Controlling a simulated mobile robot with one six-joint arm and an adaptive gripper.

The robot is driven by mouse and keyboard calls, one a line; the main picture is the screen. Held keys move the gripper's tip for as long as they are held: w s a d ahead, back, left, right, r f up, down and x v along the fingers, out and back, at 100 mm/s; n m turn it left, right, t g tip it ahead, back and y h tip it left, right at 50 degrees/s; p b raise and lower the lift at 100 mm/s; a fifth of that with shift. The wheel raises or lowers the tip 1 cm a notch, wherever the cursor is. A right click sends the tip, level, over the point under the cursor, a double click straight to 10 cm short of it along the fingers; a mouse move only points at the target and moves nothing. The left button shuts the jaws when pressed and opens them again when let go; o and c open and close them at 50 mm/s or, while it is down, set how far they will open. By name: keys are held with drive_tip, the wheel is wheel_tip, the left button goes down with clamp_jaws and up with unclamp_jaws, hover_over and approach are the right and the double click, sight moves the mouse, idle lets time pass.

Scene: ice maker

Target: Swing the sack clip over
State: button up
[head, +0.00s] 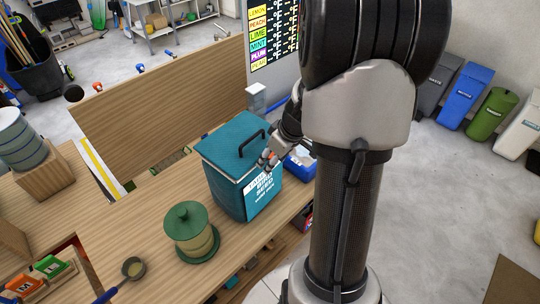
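A teal box-shaped container (225,180) with a white label reading partly "SEED" stands on the wooden bench. A black bar-shaped handle or clip (251,141) stands up from its teal top; I cannot tell for sure whether it is the sack clip. My gripper (267,162) is at the right side of the container's top edge, just below and right of the black bar. It is small and partly seen from behind, so whether its fingers are open or touching the container is unclear. My arm hides the area to the right.
A green-lidded jar (190,232) stands in front of the container, with a ladle (133,268) to its left. A blue bin (299,165) is behind my gripper. A wooden panel (160,100) rises at the back.

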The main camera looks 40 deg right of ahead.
drive_tip(key=p+v, duration=0.2)
drive_tip(key=v, duration=0.5)
drive_tip(key=shift+f, duration=0.1)
idle(0.5)
